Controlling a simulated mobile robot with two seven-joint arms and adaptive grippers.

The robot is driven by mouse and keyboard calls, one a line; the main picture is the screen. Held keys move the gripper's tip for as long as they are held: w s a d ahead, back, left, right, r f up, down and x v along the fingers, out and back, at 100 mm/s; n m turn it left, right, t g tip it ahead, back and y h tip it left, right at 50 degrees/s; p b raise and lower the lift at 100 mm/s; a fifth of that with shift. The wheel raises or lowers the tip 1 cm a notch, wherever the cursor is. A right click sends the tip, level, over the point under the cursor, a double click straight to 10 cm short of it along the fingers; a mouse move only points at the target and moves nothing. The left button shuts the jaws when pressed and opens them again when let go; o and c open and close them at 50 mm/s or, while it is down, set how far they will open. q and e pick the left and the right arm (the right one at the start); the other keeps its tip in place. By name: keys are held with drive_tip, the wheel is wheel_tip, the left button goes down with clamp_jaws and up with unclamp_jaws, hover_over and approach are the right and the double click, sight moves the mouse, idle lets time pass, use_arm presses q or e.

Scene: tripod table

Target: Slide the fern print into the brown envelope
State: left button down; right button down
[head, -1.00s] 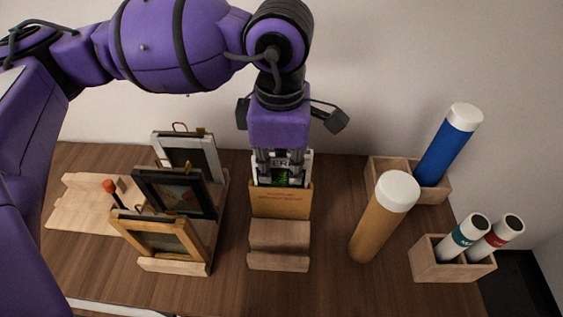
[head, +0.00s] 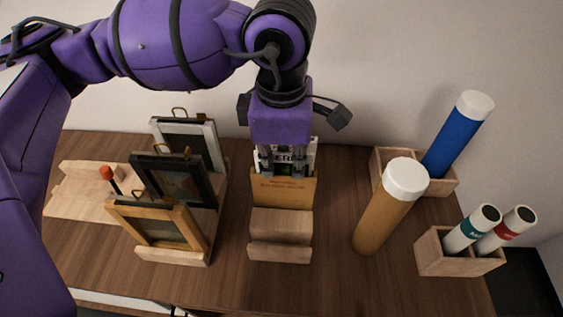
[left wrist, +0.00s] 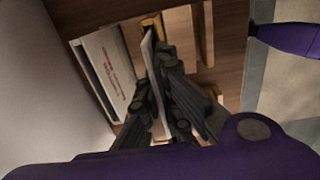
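The brown envelope (head: 283,190) stands upright in a wooden stand (head: 280,222) at the middle of the table. The fern print, a pale card with a dark green picture (head: 284,170), shows just above the envelope's top edge. My left gripper (head: 281,168) points down over it, shut on the print's upper part. In the left wrist view the print (left wrist: 148,48) is a thin pale edge between the fingers, beside the envelope's brown edge (left wrist: 152,22). The print's lower part is hidden at the envelope; I cannot tell whether it is inside or behind. My right gripper is out of view.
A white lettered item (left wrist: 110,68) stands close behind the print. Framed pictures (head: 175,185) stand in a rack on the left. A tan tube (head: 390,205) stands right of the stand, with a blue tube (head: 457,135) and smaller tubes (head: 472,228) in wooden boxes beyond.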

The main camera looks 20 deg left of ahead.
use_arm(q)
drive_tip(key=shift+s+f, duration=0.2)
drive_tip(key=shift+f, duration=0.3)
drive_tip(key=shift+s+f, duration=0.2)
drive_tip(key=shift+f, duration=0.3)
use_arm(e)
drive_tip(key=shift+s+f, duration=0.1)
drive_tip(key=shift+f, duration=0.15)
use_arm(q)
drive_tip(key=c, duration=1.9)
unclamp_jaws()
drive_tip(key=shift+o, duration=0.2)
drive_tip(key=shift+w+d+f+g, duration=0.15)
drive_tip(key=shift+w+g, duration=0.15)
drive_tip(key=shift+w, duration=0.15)
drive_tip(key=shift+s+r, duration=0.1)
drive_tip(key=shift+r, duration=0.15)
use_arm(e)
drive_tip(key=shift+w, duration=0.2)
use_arm(q)
drive_tip(key=shift+r, duration=0.1)
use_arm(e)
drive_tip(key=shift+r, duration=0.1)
